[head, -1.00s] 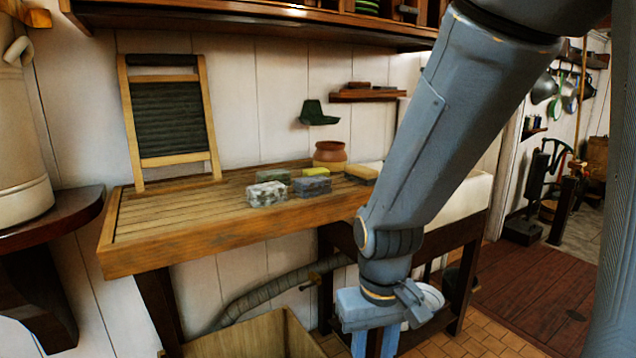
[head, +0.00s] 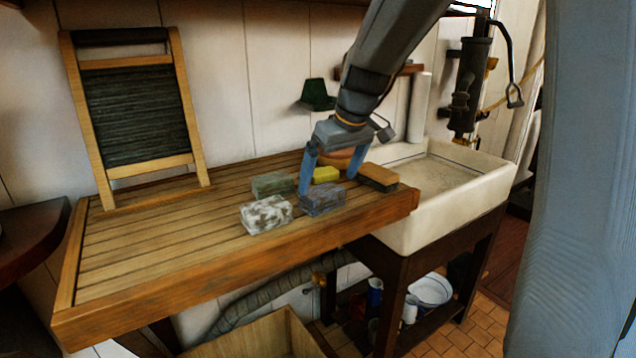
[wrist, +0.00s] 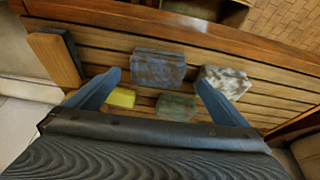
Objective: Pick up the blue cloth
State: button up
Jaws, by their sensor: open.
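The blue cloth (head: 322,200) is a folded, mottled blue-grey block near the front edge of the slatted wooden drainboard (head: 170,245). It also shows in the wrist view (wrist: 158,68). My gripper (head: 330,182) is open and empty, over the board just behind and above the blue cloth. In the wrist view, my two fingertips (wrist: 159,79) are apart, with the blue cloth between and beyond them. I cannot tell the exact height gap.
A mottled white block (head: 266,214), a green block (head: 273,184), a yellow block (head: 326,175) and a tan-topped dark brush-like block (head: 378,177) lie close around. A clay pot (head: 343,157) is partly hidden behind my gripper. A washboard (head: 133,110) and white sink (head: 450,205) flank them.

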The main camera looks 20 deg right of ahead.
jog(key=shift+w+f, duration=0.1)
jog(key=shift+w, duration=0.3)
jog(key=shift+p+x, duration=1.25)
jog(key=shift+x, duration=2.25)
jog(key=shift+w, duration=0.1)
jog(key=shift+c, duration=0.4)
jog(key=c, duration=1)
notch_tip(320, 180, up, 17)
jog(key=b, duration=0.4)
notch_tip(320, 180, up, 5)
jog(key=p, duration=0.4)
send_over(323, 191)
jog(key=shift+w, duration=0.2)
